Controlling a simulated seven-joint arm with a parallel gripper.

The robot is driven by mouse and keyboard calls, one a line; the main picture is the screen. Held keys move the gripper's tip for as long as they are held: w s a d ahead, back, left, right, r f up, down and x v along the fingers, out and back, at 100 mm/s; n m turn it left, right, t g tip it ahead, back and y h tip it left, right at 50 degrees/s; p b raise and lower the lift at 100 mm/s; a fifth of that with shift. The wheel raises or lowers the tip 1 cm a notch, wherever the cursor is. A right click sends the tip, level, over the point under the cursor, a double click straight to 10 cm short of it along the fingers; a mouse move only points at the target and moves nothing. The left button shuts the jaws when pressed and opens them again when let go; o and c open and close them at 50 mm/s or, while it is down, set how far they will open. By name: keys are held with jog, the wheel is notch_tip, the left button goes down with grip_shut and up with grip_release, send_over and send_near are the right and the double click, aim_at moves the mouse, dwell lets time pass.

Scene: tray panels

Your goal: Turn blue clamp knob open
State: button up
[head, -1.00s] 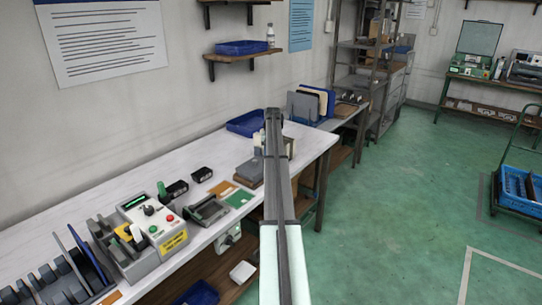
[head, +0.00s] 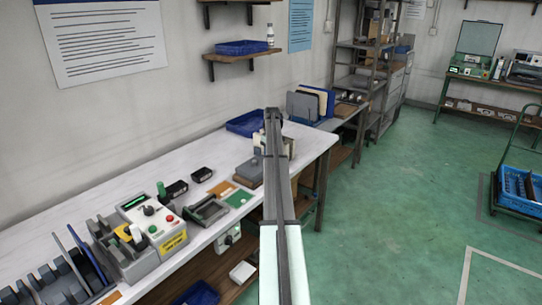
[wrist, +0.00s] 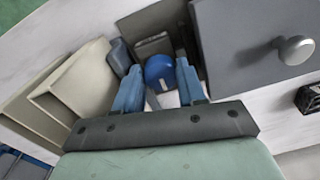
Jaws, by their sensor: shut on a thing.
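The blue clamp knob (wrist: 160,72) is round and shows in the wrist view between the two blue fingers of my gripper (wrist: 157,82). A pale stripe shows on its near side. The fingers are shut on it, one on its left and one on its right. In the head view my arm stands in front of the far end of the white bench and hides the knob and the gripper there.
In the wrist view a grey box with a round handle (wrist: 293,48) stands close on the right, and beige panels (wrist: 85,80) stand on the left. In the head view a control box (head: 155,222) and a blue tray (head: 245,124) stand on the bench.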

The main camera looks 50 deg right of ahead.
jog(key=shift+w+n, duration=0.1)
jog(key=shift+n, duration=0.2)
jog(key=o, duration=1.1)
jog(key=shift+c, duration=0.2)
jog(key=shift+d+r, duration=0.1)
jog(key=shift+r, duration=4)
